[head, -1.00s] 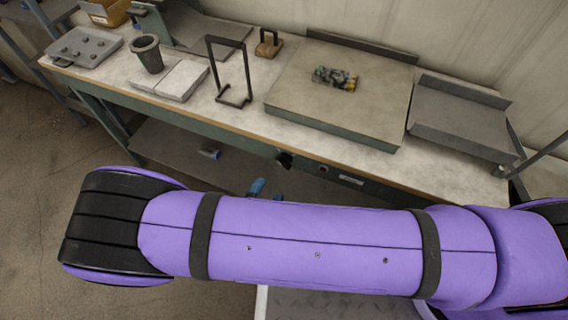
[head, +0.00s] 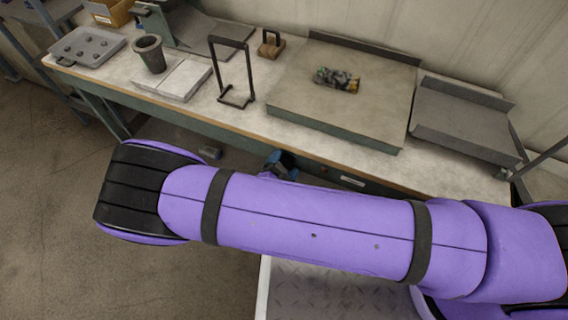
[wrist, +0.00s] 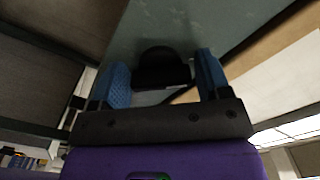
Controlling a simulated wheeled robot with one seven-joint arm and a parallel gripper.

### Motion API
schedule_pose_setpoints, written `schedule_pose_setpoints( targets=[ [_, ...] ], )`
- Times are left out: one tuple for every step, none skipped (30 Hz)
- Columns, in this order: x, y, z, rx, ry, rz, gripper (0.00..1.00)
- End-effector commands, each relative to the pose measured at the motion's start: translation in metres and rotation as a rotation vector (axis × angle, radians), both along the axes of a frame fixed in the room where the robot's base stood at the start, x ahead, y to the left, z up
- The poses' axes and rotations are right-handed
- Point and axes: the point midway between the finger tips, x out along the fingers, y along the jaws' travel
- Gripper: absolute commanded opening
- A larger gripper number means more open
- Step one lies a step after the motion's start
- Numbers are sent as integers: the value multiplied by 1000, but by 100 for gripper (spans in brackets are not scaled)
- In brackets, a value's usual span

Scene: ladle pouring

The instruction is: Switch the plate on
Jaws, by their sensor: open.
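A black knob (wrist: 163,66) juts from the green front of the bench in the wrist view. My gripper (wrist: 163,80) is open, with one blue finger on each side of the knob; I cannot tell whether either touches it. In the head view my gripper (head: 279,165) is at the bench's front edge, below a large flat grey plate (head: 300,105), and it partly hides the knob. A patterned bundle (head: 337,79) lies on that plate. I cannot tell whether this plate is the one the knob belongs to.
On the bench (head: 450,180) stand a dark cup (head: 150,54), a pale slab (head: 172,82), a black wire stand (head: 236,98), a wooden-based block (head: 271,44) and a grey tray (head: 465,120). A panel with several knobs (head: 87,47) is at far left. A label (head: 352,181) is on the front.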

Motion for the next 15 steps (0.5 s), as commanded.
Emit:
schedule_pose_setpoints(
  targets=[
    [0,0,0,0,0,0,70],
    [0,0,0,0,0,0,68],
    [0,0,0,0,0,0,59],
    [0,0,0,0,0,0,52],
    [0,0,0,0,0,0,45],
    [0,0,0,0,0,0,36],
    [0,0,0,0,0,0,36],
    [0,0,0,0,0,0,36],
    [0,0,0,1,0,0,36],
    [0,0,0,1,0,0,36],
    [0,0,0,3,-1,0,36],
    [0,0,0,6,-2,0,36],
    [0,0,0,9,-3,0,36],
    [0,0,0,14,-5,0,36],
    [0,0,0,22,-9,-1,36]
  ],
)
